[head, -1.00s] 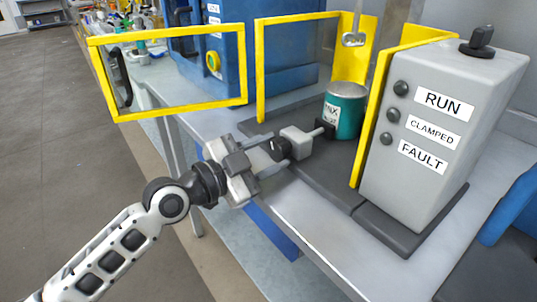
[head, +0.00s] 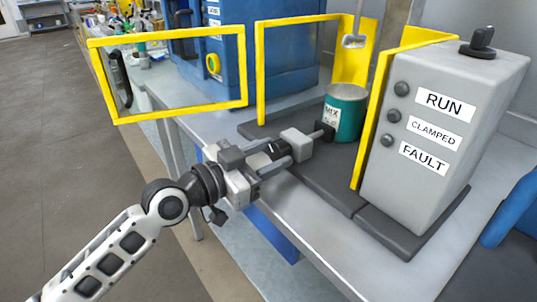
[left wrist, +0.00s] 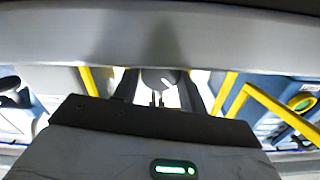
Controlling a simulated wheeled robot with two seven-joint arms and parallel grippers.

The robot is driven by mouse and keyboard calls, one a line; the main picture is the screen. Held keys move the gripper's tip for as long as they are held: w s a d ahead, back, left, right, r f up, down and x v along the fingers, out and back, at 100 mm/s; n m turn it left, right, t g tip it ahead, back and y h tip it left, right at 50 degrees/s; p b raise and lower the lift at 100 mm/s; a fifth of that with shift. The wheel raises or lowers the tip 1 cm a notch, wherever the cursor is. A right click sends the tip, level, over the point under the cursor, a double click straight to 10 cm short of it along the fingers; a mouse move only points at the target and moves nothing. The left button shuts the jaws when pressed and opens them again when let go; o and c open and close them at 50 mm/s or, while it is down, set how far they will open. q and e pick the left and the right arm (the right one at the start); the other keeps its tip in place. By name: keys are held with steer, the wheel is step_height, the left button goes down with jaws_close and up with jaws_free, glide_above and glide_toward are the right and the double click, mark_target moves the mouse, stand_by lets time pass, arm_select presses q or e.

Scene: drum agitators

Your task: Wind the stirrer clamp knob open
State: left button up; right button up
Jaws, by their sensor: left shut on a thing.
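The dark clamp knob (head: 272,150) sits at the near end of the grey clamp block (head: 297,144), on the dark base plate. A rod runs from the block to a dark pad (head: 325,131) at the teal drum (head: 350,118); I cannot tell whether the pad presses on it. My left gripper (head: 275,155) is shut on the knob, its fingers on either side and partly hiding it. In the left wrist view a dark round part (left wrist: 158,78), probably the knob, shows between dark fingers. My right gripper is not in view.
A yellow guard frame (head: 172,114) stands swung out at left, above and behind my left arm. A yellow post (head: 372,115) and the grey control box (head: 425,185), with RUN, CLAMPED and FAULT labels, stand at right. A stirrer (head: 354,40) hangs above the drum.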

arm_select(q)
steer(key=o, duration=0.7)
steer(key=b+v, duration=0.5)
steer(key=v, duration=1.1)
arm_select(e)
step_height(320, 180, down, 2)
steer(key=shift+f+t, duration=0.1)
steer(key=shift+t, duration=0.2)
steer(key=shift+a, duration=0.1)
